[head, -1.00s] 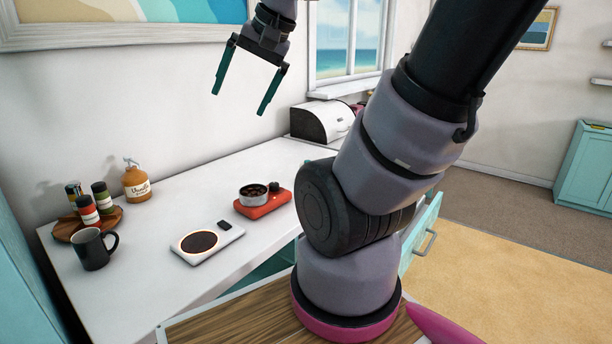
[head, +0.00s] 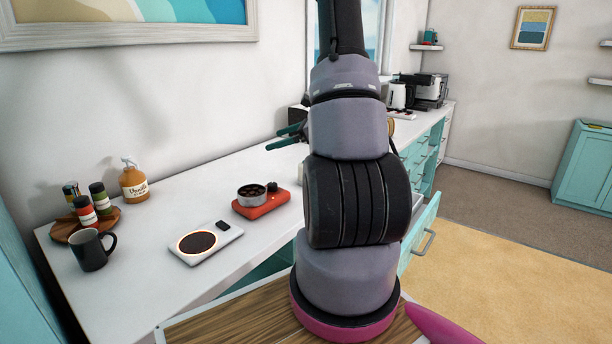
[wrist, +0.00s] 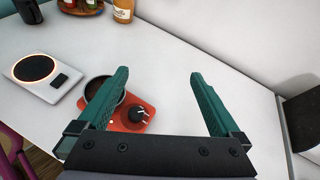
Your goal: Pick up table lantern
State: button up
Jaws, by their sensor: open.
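I cannot make out a table lantern for certain in either view. A small teal and dark item (head: 430,37) stands on a far wall shelf in the head view, too small to identify. My gripper (head: 273,139) is low over the white counter, partly hidden behind my own arm. In the wrist view my gripper (wrist: 159,73) is open, with nothing between its two teal fingers. The left finger overlaps the red burner (wrist: 130,115) in that view.
The counter (head: 150,225) holds the burner (head: 262,207) with a pan, a white warmer plate (head: 206,245), a dark mug (head: 92,250), spice jars on a wooden tray and an amber bottle (head: 134,183). A coffee machine (head: 430,90) stands farther back. A drawer is open.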

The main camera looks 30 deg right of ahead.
aim_at(301, 168)
jog(key=d+f+m+t+h, duration=0.1)
jog(key=d+f+m, duration=0.1)
jog(key=d+f, duration=0.2)
jog(key=s+d+f+m+h, duration=0.1)
jog(key=d+f+m+h, duration=0.1)
jog(key=d+f, duration=0.2)
jog(key=d+f+m+t+h, duration=0.1)
jog(key=d+f+m+h, duration=0.1)
jog(key=d, duration=0.4)
jog(key=shift+s+d+f+m+t, duration=0.15)
jog(key=shift+f+m, duration=0.15)
jog(key=shift+f, duration=0.25)
jog(key=shift+s+d+f+m+t, duration=0.15)
jog(key=shift+f+m, duration=0.15)
jog(key=shift+f, duration=0.25)
jog(key=shift+h, duration=0.3)
jog(key=x, duration=0.4)
jog(key=shift+w+d+f, duration=0.1)
jog(key=shift+w+f, duration=0.05)
jog(key=shift+f, duration=0.1)
jog(key=shift+a+r+x, duration=0.15)
jog(key=shift+x, duration=1.4)
jog(key=shift+a+r+x, duration=0.1)
jog(key=shift+r+x, duration=0.05)
jog(key=shift+x, duration=1.4)
jog(key=shift+w, duration=0.1)
grip_shut()
